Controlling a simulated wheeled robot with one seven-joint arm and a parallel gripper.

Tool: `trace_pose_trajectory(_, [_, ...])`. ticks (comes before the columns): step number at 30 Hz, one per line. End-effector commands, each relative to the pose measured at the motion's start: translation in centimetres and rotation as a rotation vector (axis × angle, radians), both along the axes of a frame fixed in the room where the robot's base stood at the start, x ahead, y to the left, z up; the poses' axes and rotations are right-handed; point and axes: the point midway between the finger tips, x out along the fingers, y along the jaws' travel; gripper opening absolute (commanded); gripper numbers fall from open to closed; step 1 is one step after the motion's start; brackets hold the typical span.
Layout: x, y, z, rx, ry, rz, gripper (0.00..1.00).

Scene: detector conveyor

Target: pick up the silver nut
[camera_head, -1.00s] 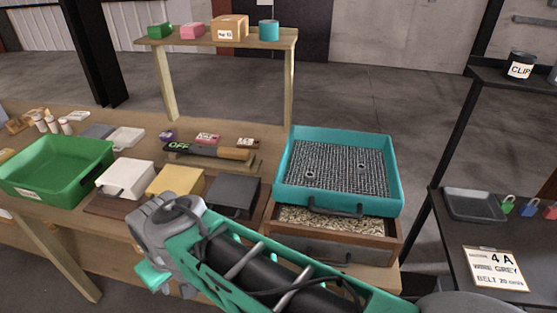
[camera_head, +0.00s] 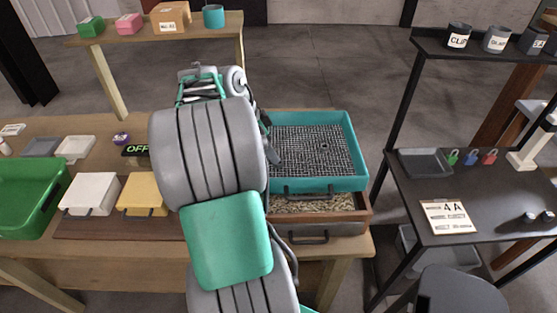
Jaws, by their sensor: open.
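A small ring-shaped piece (camera_head: 324,146), seemingly a nut, lies on the dark mesh of the teal sieve tray (camera_head: 345,180). It is too small for me to be sure of its colour. A second ring seen earlier on the left part of the mesh does not show now; my arm covers that side. My gripper (camera_head: 270,145) shows only in part, as a grey finger at the tray's left edge, to the left of the visible ring. It is open, and I see nothing held. The rest of it is hidden behind my arm.
The tray sits on a wooden drawer box (camera_head: 345,216) with pale grainy filling. Left are a green bin (camera_head: 30,205), a white box (camera_head: 90,195) and a yellow box (camera_head: 142,194). A raised shelf (camera_head: 135,36) stands behind; a black table (camera_head: 480,215) stands right.

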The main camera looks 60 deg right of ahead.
Motion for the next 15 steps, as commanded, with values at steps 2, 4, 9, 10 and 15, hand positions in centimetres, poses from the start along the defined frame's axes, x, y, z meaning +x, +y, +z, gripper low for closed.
trace_pose_trajectory(2, [-0.5,-0.3,-0.8,0.002,0.001,0.0,0.5])
trace_pose_trajectory(4, [-1.0,-0.7,-1.8,0.003,0.001,0.001,0.5])
trace_pose_trajectory(9, [-1.5,-1.4,-4.3,0.0,0.0,0.004,0.5])
trace_pose_trajectory(10, [-1.5,-1.4,-4.4,0.0,-0.001,0.006,0.5])
trace_pose_trajectory(15, [-1.5,-1.5,-4.6,-0.001,-0.002,0.007,0.5])
